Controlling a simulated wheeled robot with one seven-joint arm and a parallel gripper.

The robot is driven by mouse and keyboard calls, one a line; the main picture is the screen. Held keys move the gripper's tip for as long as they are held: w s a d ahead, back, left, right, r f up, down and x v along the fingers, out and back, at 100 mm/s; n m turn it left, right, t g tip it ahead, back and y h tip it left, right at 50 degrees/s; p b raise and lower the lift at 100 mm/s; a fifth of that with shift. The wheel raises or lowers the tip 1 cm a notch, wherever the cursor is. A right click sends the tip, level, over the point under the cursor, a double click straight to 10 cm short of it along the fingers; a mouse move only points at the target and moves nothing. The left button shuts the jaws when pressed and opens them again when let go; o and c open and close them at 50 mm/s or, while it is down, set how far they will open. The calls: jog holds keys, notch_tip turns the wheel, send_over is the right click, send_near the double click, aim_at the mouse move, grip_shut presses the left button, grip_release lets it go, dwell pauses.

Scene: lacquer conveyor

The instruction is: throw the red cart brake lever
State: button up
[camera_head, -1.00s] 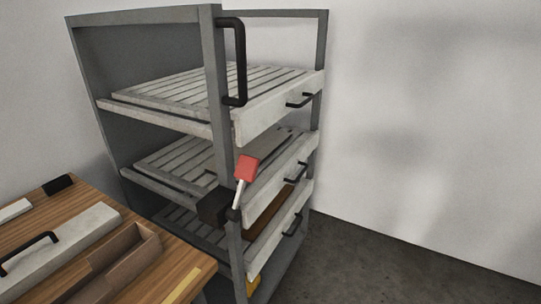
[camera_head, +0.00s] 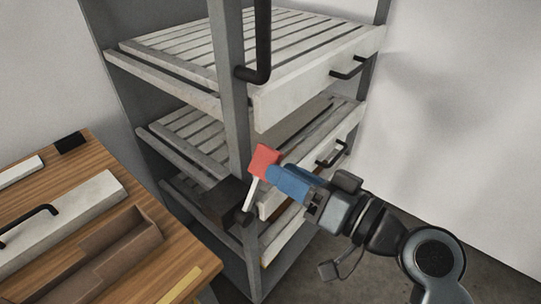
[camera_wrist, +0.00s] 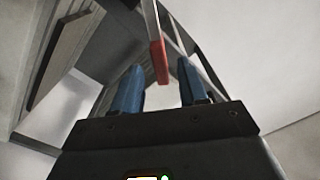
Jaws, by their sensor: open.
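The brake lever has a red block-shaped knob (camera_head: 264,160) on a white shaft (camera_head: 252,194). It rises from a dark pivot on the cart's front post and leans slightly right. My gripper (camera_head: 275,176) reaches in from the right, with its blue fingers at the knob and partly overlapping it in the head view. In the wrist view, the red knob (camera_wrist: 162,62) shows between and just beyond the two parted blue fingers (camera_wrist: 158,84). The gripper is open and holds nothing. I cannot tell whether a finger touches the knob.
The grey cart (camera_head: 232,90) has slatted drawers with black handles, close to the lever. A black vertical handle (camera_head: 263,50) is above it. Floor to the right is clear.

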aim_at(267, 164)
jog(key=shift+p+x, duration=0.35)
jog(key=shift+x, duration=2.05)
grip_shut()
